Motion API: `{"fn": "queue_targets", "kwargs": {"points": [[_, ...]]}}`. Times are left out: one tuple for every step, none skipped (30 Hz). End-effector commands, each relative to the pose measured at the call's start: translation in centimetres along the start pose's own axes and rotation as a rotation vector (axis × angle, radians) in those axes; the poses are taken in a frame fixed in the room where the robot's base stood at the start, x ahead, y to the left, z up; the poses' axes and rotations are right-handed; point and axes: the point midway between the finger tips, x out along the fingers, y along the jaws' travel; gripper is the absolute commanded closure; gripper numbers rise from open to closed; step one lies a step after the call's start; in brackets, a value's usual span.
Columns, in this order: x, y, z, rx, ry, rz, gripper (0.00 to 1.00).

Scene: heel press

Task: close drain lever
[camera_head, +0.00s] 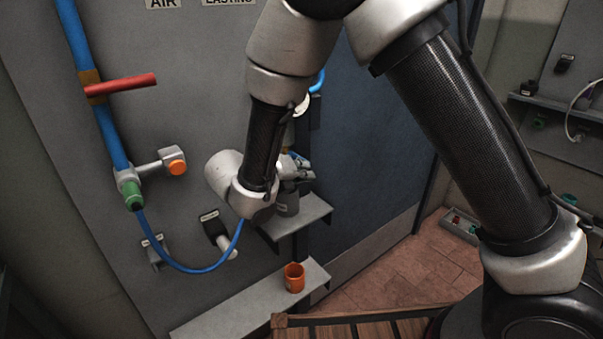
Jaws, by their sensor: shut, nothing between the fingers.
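My gripper (303,170) is just right of my wrist, above a small grey shelf (316,213) on the grey panel. It is small and partly hidden by my own arm, and it appears shut and empty. A dark grey cylinder (287,203) stands at the shelf, just below the gripper. I cannot tell whether the two touch. A small yellow and blue part shows behind the gripper, mostly covered. I cannot pick out the drain lever with certainty there. A red lever (124,84) sticks out sideways across the blue pipe (103,115) at the left.
An orange cup (294,278) stands on the lower grey ledge (235,309). An orange knob (177,163) and a green fitting (134,196) sit at left. A thin blue hose (187,271) loops below my wrist. Tiled floor (400,265) lies open at right.

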Motion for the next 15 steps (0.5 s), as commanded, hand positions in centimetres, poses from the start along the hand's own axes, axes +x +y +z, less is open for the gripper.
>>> {"fn": "queue_targets", "kwargs": {"points": [[0.1, 0.05, -0.03, -0.008, -0.017, -0.024, 1.0], [0.15, 0.01, -0.01, -0.012, -0.027, -0.038, 1.0], [0.22, -0.08, 0.02, -0.017, -0.041, -0.06, 1.0], [0.28, -0.1, 0.02, -0.021, -0.051, -0.075, 1.0], [0.33, -0.16, 0.05, -0.025, -0.062, -0.09, 1.0], [0.37, -0.23, 0.11, -0.029, -0.076, -0.11, 1.0], [0.43, -0.25, 0.12, -0.033, -0.086, -0.124, 1.0], [0.47, -0.31, 0.13, -0.037, -0.096, -0.14, 1.0], [0.53, -0.37, 0.17, -0.041, -0.109, -0.159, 1.0], [0.57, -0.44, 0.2, -0.045, -0.12, -0.175, 1.0], [0.62, -0.46, 0.2, -0.05, -0.13, -0.189, 1.0], [0.65, -0.53, 0.25, -0.054, -0.143, -0.208, 1.0], [0.69, -0.58, 0.29, -0.057, -0.153, -0.222, 1.0], [0.73, -0.62, 0.3, -0.06, -0.163, -0.236, 1.0], [0.77, -0.69, 0.32, -0.065, -0.175, -0.254, 1.0]]}}
